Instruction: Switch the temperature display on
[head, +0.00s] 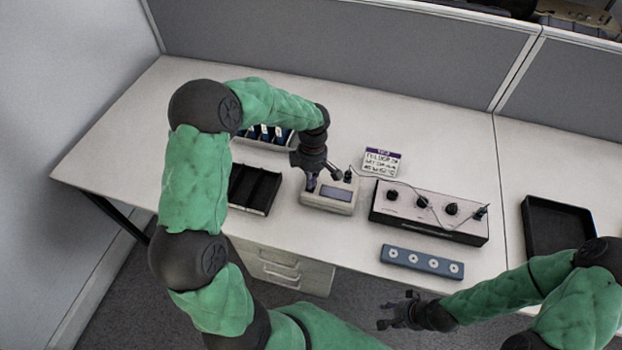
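A small beige device with a grey display window (337,193) stands near the front middle of the table; I take this device (342,208) for the temperature display. Whether its screen is lit is too small to tell. My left gripper (325,178) points down right over its back part, with its fingers apart. One finger is near the device's left side, the other near a small black knob or plug (348,175) at its back right. Contact cannot be made out. My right gripper (393,312) is open and empty, in front of the table edge.
A control box with several black knobs (430,212) stands to the right, with a thin cable running by it. A blue-grey block with round sockets (421,262) lies in front. A labelled card (381,163), black trays (253,190) and an empty black tray (556,226) are around.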

